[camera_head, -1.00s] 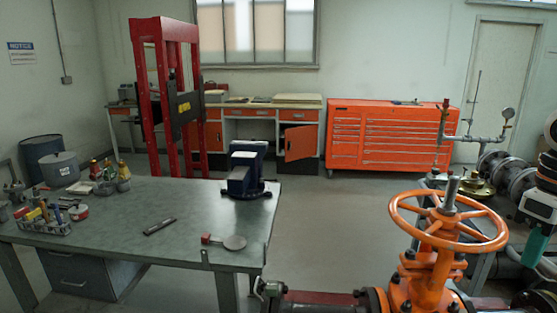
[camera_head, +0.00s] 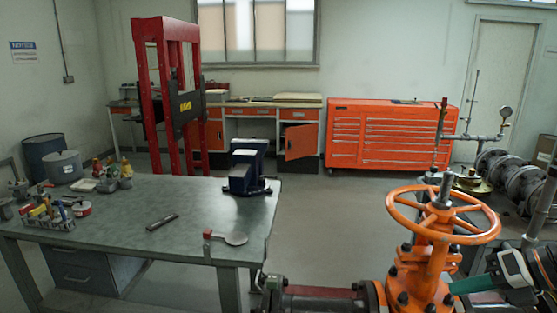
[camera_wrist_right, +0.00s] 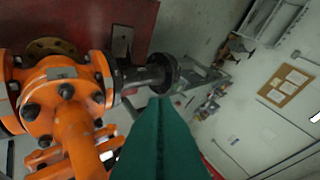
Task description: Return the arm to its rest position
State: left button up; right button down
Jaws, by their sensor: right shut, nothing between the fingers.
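The orange gate valve (camera_head: 420,275) stands at the lower right of the head view, with its orange handwheel (camera_head: 405,222) level on top around an upright stem. My right gripper (camera_head: 458,287) is low at the right, beside the valve body and below the wheel. Its green fingers point left toward the valve; whether they touch it I cannot tell. In the wrist view the shut green fingers (camera_wrist_right: 158,105) hold nothing, and the orange valve body (camera_wrist_right: 65,95) fills the left side. My left gripper is not in view.
A grey workbench (camera_head: 120,215) with a blue vise (camera_head: 247,172) and small tools stands at the left. Flanged pipes (camera_head: 520,185) run along the right. A red press frame (camera_head: 160,95) and an orange tool cabinet (camera_head: 385,135) stand behind. The floor between is clear.

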jog(key=s+f+m+t+h, duration=0.4)
jog(key=f+m, duration=0.5)
jog(key=m, duration=0.5)
jog(key=s+f+m+t+h, duration=0.2)
jog(key=f+m+t+h, duration=0.3)
jog(key=f+m, duration=0.65)
jog(key=s+a+f+m+g, duration=0.3)
jog(key=s+a+m+g, duration=0.25)
jog(key=s, duration=0.25)
jog(key=s+a+f+m+g, duration=0.4)
jog(key=s+a+g, duration=0.1)
jog(key=s+a, duration=0.25)
notch_tip(320, 180, down, 27)
jog(key=s+g, duration=0.2)
jog(key=s+d+f, duration=0.3)
jog(key=s+f, duration=1.2)
jog(key=s, duration=0.1)
jog(key=shift+n+g+y, duration=0.3)
jog(key=shift+g, duration=0.15)
